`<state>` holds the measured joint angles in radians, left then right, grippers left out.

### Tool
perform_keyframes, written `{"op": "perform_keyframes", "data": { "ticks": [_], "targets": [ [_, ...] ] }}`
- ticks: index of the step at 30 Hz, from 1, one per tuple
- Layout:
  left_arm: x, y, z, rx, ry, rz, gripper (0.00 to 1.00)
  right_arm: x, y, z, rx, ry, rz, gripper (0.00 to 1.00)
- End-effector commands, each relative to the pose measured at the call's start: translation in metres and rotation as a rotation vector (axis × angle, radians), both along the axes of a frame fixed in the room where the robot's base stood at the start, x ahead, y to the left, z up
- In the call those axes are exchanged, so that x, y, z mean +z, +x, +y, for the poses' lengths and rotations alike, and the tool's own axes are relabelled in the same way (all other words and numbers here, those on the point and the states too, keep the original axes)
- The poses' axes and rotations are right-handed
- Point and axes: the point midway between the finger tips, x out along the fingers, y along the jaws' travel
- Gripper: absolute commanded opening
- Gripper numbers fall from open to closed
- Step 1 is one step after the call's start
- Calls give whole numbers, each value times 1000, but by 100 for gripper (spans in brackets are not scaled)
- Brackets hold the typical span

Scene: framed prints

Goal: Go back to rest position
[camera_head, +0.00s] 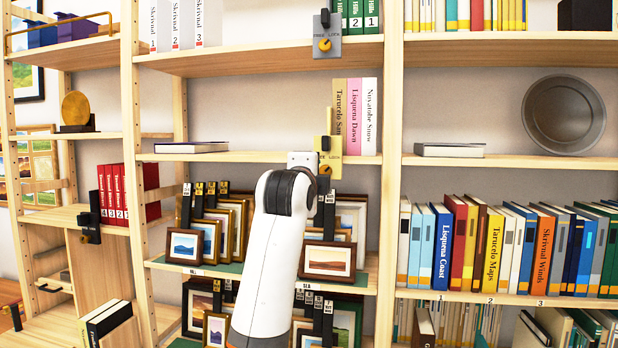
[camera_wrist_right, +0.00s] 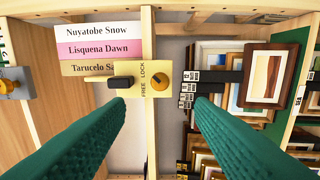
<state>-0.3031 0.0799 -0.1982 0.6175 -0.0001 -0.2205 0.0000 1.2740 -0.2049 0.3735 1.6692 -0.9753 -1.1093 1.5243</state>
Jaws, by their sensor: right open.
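My right arm reaches up the middle of the head view to the shelf edge. Its gripper is largely hidden there behind the wrist. In the right wrist view my right gripper (camera_wrist_right: 160,106) is open, with green fingers spread and nothing between the tips. Ahead of it is a yellow lock plate (camera_wrist_right: 153,94) marked FREE and LOCK, with an orange knob (camera_wrist_right: 159,82) and a black lever (camera_wrist_right: 121,82). The plate also shows in the head view (camera_head: 326,164) on the middle shelf edge. I cannot tell whether the fingers touch it. My left gripper is not in view.
Framed prints (camera_head: 329,261) stand on the shelf below, around my forearm. Three upright books (camera_head: 354,117) stand just above the yellow plate. A grey lock plate (camera_head: 327,47) is on the shelf above. Many books (camera_head: 443,247) fill the right bay beside a shelf post (camera_head: 390,160).

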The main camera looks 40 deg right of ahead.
Motion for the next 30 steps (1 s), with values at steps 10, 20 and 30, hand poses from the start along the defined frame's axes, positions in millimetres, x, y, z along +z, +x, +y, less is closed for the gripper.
{"op": "perform_keyframes", "data": {
  "ticks": [10, 20, 30],
  "targets": [
    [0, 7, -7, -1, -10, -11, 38, 0, 0, 0, 0, 0, 0, 49],
    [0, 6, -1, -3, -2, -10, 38, -47, 42, 16, 66, -114, 154, 49],
    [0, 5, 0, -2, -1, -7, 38, -273, 139, 81, 373, -490, 669, 49]
  ]
}}
